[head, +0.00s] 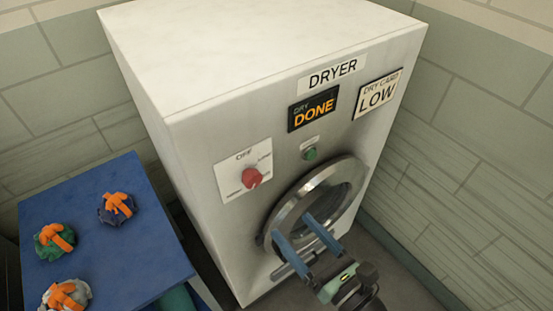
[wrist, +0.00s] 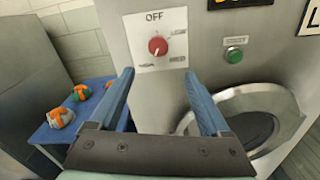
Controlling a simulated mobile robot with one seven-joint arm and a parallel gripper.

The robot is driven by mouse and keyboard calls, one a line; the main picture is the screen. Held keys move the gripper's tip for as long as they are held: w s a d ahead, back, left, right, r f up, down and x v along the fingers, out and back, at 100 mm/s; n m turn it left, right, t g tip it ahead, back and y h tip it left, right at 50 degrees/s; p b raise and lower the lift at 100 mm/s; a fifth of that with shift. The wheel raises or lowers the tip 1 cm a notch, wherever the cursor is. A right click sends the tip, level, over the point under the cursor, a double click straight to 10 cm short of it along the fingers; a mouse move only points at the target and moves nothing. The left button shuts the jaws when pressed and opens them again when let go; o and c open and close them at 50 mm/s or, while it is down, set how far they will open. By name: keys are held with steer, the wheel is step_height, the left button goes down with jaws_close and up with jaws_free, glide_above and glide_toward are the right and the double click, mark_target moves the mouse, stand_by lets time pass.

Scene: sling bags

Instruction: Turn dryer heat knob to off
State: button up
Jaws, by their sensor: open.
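The dryer (head: 200,130) is a white box with a round metal-rimmed door (head: 278,215) on its front. The red heat knob (head: 251,178) sits on a white dial plate (head: 227,188) left of the door, with OFF printed at the top. In the wrist view the red knob (wrist: 158,46) shows ahead, above and between my fingers; its pointer direction is too small to tell surely. My gripper (head: 300,226) is open and empty, its two blue fingers in front of the door, below and right of the knob. The open fingers also show in the wrist view (wrist: 157,92), apart from the knob.
A green button (head: 310,154) is above the door. A black display (head: 313,110) reads DRY DONE, and a card (head: 377,94) reads DRY CARD LOW. A blue table (head: 145,255) at the left holds several bundles with orange straps (head: 116,207). Tiled walls stand behind.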

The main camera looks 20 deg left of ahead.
mark_target(255, 183)
steer(key=x, duration=0.4)
steer(key=p+x, duration=0.1)
steer(key=x, duration=0.3)
steer(key=p+x, duration=0.1)
steer(key=x, duration=0.3)
steer(key=shift+w+a+r, duration=0.15)
steer(key=shift+a+r, duration=0.1)
steer(key=shift+a, duration=0.2)
jaws_close()
